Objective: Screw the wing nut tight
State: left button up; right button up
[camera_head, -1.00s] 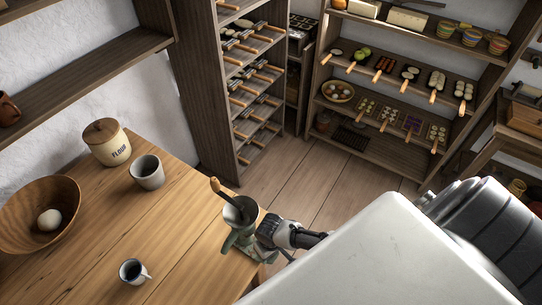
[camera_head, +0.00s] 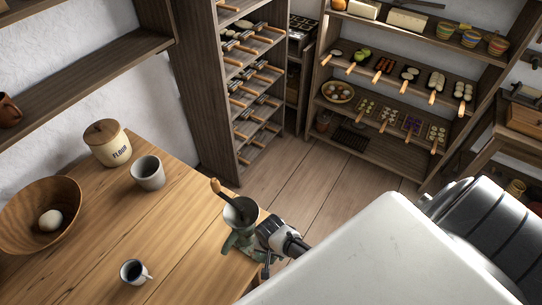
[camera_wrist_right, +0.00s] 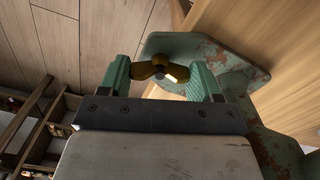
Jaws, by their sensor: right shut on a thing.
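A green, worn metal grinder (camera_head: 238,243) with a cup-shaped hopper stands at the right edge of the wooden table. In the right wrist view its green clamp body (camera_wrist_right: 215,50) fills the upper right. A brass wing nut (camera_wrist_right: 158,72) sits against the clamp, between the green fingers of my right gripper (camera_wrist_right: 160,82). The right gripper is shut on the wing nut, with a finger at either wing. In the head view the right gripper (camera_head: 268,236) is beside the grinder, and the nut is hard to make out. My left gripper is not in view.
The table (camera_head: 185,225) also holds a wooden bowl (camera_head: 68,190) with a pale ball, a flour jar (camera_head: 107,146), a grey cup (camera_head: 148,172) and a small mug (camera_head: 133,272). Open floor (camera_head: 290,190) lies beyond the table.

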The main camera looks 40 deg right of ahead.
jog(key=shift+m, duration=0.8)
jog(key=o, duration=0.9)
jog(key=shift+r, duration=0.1)
jog(key=shift+r+b, duration=0.35)
jog(key=shift+r, duration=3.3)
